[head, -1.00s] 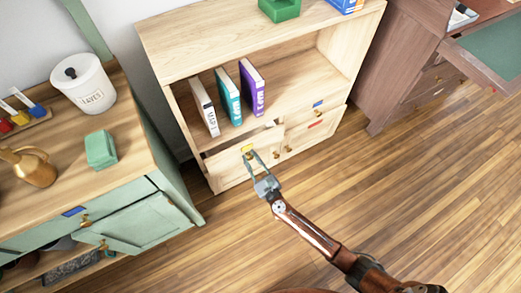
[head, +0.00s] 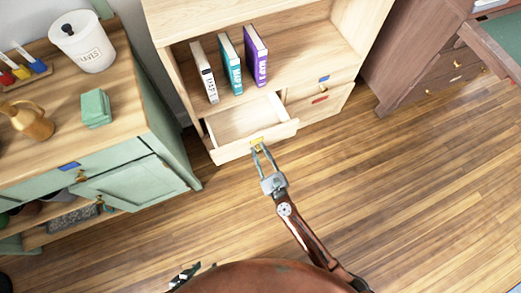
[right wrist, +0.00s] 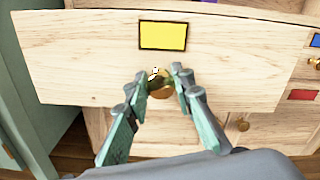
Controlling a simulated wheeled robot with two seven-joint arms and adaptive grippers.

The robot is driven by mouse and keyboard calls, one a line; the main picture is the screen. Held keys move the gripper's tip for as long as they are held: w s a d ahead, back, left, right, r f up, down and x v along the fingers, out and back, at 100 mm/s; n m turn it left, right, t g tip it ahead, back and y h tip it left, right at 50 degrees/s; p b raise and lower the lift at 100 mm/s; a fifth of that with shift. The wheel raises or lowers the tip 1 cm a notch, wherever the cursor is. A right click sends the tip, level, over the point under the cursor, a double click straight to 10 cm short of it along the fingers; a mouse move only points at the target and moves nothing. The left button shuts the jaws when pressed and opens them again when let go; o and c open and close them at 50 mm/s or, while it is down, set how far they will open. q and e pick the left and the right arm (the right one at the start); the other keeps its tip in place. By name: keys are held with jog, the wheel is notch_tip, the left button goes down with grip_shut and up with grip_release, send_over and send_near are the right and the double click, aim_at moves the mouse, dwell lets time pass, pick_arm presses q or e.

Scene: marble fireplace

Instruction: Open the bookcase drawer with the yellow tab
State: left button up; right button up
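The bookcase drawer (head: 228,153) with the yellow tab (head: 257,140) stands pulled out at the lower left of the pale wood bookcase (head: 310,55). Its inside looks empty. In the right wrist view, the yellow tab (right wrist: 163,36) is above a round brass knob (right wrist: 160,86) on the drawer front (right wrist: 80,60). My right gripper (head: 258,148) is at the drawer front, its fingers on both sides of the knob, closed on it. My left gripper (head: 185,274) shows only in part at the bottom edge; its fingers are unclear.
Drawers with a blue tab (head: 324,79) and a red tab (head: 320,99) sit to the right, shut. A green cabinet (head: 125,170) stands close on the left, a dark desk (head: 425,65) on the right. Wood floor (head: 400,190) in front is clear.

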jog(key=o, duration=0.5)
jog(key=v, duration=1.2)
dwell(0.3)
